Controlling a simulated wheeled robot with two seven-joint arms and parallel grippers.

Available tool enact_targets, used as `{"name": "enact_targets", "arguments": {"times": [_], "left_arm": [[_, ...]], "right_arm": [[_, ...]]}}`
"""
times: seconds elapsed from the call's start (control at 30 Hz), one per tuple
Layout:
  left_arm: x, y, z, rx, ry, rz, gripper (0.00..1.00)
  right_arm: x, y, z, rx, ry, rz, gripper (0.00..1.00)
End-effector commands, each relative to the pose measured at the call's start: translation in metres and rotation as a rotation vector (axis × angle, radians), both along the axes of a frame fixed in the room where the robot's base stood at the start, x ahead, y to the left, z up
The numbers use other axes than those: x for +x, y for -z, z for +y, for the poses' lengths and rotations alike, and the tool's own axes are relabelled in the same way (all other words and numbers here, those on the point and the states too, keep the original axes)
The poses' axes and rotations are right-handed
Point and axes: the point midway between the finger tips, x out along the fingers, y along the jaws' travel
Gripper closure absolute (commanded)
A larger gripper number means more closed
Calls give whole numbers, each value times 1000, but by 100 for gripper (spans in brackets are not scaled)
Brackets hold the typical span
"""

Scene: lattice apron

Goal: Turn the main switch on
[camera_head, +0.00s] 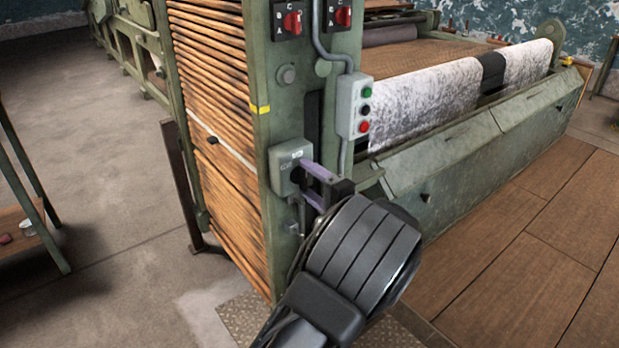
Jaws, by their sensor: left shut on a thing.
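The main switch is a small grey-green box (281,172) on the green machine post, with a pale label on its upper part. A dark knob (296,177) shows on its front, partly hidden by my fingers. My left gripper (305,180) reaches up from the bottom of the view, with its two purple fingers at the front of the box, one above the other. It is shut on the knob. The knob's exact angle is hard to tell. My right gripper is not in view.
A button box (356,106) with green, dark and red buttons and a conduit (322,35) sit above and right of the gripper. Two red rotary switches (292,22) (343,17) are higher up. Wooden slats (215,110) line the left. Open floor (110,165) lies farther left.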

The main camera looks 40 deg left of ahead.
Motion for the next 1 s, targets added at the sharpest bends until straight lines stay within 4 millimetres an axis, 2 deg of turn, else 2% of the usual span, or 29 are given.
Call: {"name": "enact_targets", "arguments": {"times": [0.37, 0.4, 0.63, 1.0], "left_arm": [[0, 1, 0, 3, 2, 13, 77], [0, 1, 0, 3, 2, 13, 34], [0, 1, 0, 3, 1, 10, 15], [-1, 0, -5, 3, 2, 9, 15]], "right_arm": [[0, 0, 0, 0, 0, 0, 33], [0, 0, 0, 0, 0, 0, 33], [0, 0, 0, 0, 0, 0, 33], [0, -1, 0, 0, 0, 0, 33]]}}
